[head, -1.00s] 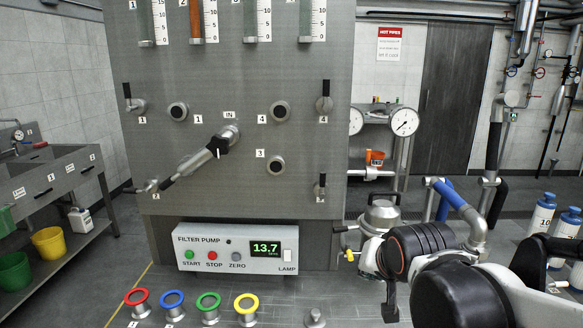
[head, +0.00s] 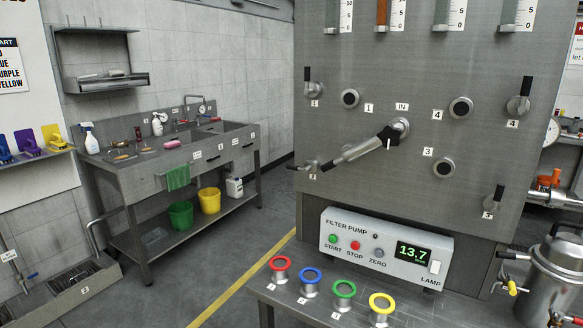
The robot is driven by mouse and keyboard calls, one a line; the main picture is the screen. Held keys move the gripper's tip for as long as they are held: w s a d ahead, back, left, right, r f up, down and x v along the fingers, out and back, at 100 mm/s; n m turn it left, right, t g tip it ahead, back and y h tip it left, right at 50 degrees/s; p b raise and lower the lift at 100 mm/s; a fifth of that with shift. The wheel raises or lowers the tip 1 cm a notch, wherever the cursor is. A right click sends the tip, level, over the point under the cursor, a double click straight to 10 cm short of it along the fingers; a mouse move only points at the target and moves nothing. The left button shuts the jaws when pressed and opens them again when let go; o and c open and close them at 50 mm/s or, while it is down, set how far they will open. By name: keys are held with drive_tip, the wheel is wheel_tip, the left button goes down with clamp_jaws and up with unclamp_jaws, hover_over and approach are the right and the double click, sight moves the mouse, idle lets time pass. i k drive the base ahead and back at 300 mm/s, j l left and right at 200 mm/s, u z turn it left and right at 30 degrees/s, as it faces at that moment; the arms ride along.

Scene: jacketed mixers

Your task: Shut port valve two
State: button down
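Port valve two (head: 311,164) is at the lower left of the grey panel (head: 420,60), above a small label that seems to read 2. Its black lever lies level and points left. A metal swing pipe (head: 358,150) with a black knob runs from the IN fitting (head: 399,127) down left and ends close beside this valve. The port there is hidden by the pipe's end. Valve one (head: 312,88), valve four (head: 519,102) and the lower right valve (head: 493,202) have their levers upright. My gripper is not in view.
A filter pump box (head: 350,250) reading 13.7 stands below the panel. Coloured ring fittings (head: 344,289) stand on the ledge before it. A sink bench (head: 125,175) with buckets is at left. Open floor lies between. A steel vessel (head: 552,280) stands at lower right.

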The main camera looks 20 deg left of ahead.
sight(294, 168)
drive_tip(key=i+j+u, duration=0.25)
drive_tip(key=j, duration=0.15)
drive_tip(key=j+u, duration=0.2)
drive_tip(key=j, duration=0.2)
drive_tip(key=i+j+u, duration=0.25)
drive_tip(key=j, duration=0.1)
